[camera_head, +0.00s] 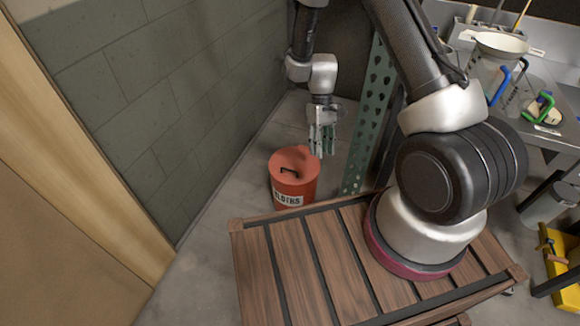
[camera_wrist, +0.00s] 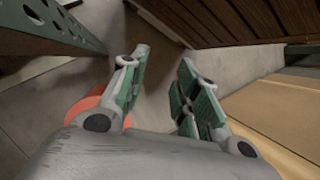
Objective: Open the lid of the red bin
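The red bin (camera_head: 295,190) stands on the floor near the corner, with a white "CLOTHS" label on its front. Its round red lid (camera_head: 300,160) is on, and a dark handle (camera_head: 290,171) lies on top of it. My gripper (camera_head: 322,155) hangs over the right side of the lid, pointing down. In the wrist view my gripper (camera_wrist: 158,85) has its green-padded fingers apart with nothing between them. Part of the red bin (camera_wrist: 82,108) shows behind the left finger there; its handle is hidden in that view. I cannot tell whether a finger touches the lid.
A green perforated post (camera_head: 365,120) rises close to the right of the bin. A grey block wall (camera_head: 150,90) is on the left. My slatted wooden base is in front of the bin. A metal table (camera_head: 555,130) with containers stands at the right. Bare floor (camera_head: 225,210) lies left of the bin.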

